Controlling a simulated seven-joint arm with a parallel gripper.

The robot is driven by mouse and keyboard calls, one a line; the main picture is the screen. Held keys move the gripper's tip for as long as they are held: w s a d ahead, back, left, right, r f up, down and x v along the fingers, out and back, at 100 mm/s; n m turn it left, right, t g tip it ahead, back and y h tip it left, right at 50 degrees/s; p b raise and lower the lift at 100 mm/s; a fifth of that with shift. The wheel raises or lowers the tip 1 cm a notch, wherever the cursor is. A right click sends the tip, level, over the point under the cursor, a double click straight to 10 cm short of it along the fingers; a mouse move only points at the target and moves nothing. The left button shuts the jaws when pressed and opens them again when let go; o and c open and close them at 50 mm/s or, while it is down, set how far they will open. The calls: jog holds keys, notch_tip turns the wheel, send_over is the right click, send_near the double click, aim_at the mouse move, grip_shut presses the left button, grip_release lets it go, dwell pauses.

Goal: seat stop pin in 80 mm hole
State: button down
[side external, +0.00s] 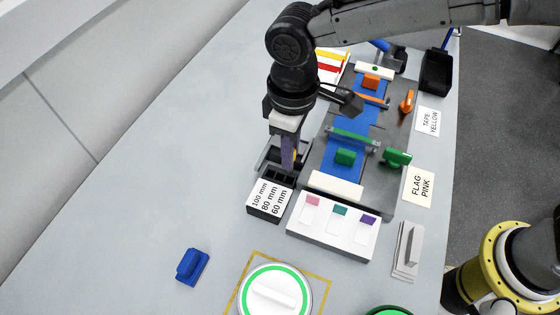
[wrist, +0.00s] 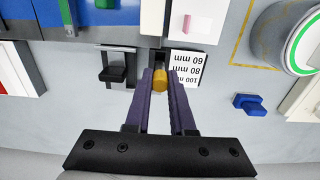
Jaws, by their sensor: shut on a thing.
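My gripper (side external: 289,164) points down at the hole block and is shut on a yellow-orange pin. In the wrist view, the purple fingers (wrist: 160,76) hold the pin (wrist: 160,80) between their tips. The black hole block (side external: 265,212) carries a white label (side external: 269,198) reading 100 mm, 80 mm and 60 mm, with dark openings behind it. The label also shows in the wrist view (wrist: 187,67), just right of the pin. The pin's lower end and the hole under it are hidden, so I cannot tell whether it has entered one.
A black fixture with a raised handle (wrist: 116,73) stands close left of the fingers in the wrist view. A pale rack with coloured tabs (side external: 330,240) is beside the block. A blue knobbed piece (side external: 192,266) lies at front left; the table's left side is clear.

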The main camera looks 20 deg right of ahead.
jog(key=shift+w+a+f, duration=0.35)
jog(key=shift+f, duration=0.2)
jog(key=shift+w+a+f, duration=0.3)
jog(key=shift+f, duration=1.8)
jog(key=shift+f, duration=0.1)
jog(key=c, duration=0.8)
grip_release()
jog(key=shift+o, duration=0.2)
notch_tip(320, 180, up, 12)
jog(key=shift+r, duration=0.2)
